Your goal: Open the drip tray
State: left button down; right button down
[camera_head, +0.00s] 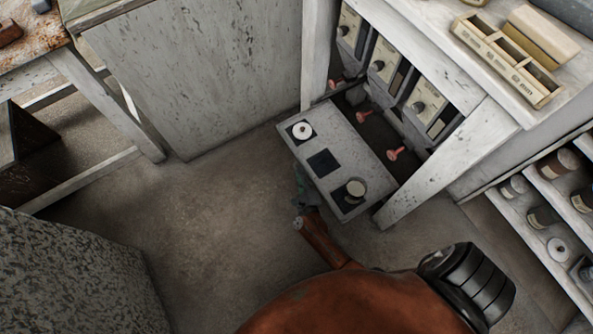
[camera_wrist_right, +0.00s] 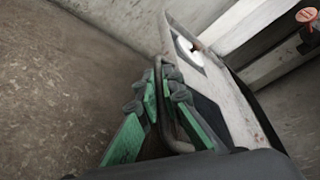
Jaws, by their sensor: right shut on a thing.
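The drip tray (camera_head: 347,147) is a pale grey drawer-like tray. In the head view it stands pulled out from under the row of dispensers, low over the floor. It also shows in the right wrist view (camera_wrist_right: 232,100), with a dark bar handle (camera_wrist_right: 164,112) along its front. My right gripper (camera_head: 304,186) is at the tray's front edge. In the right wrist view its green-backed fingers (camera_wrist_right: 165,88) are closed around the handle. My left gripper is in neither view.
On the tray are a white disc (camera_head: 302,130), a black square (camera_head: 323,162) and a round dark container (camera_head: 355,188). A pale cabinet leg (camera_head: 432,163) rises close to its right. Shelves with jars (camera_head: 541,216) stand further right. Bare floor (camera_head: 225,215) lies left.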

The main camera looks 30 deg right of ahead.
jog(key=shift+a, duration=0.25)
jog(key=shift+s, duration=0.1)
jog(key=c, duration=2.4)
grip_release()
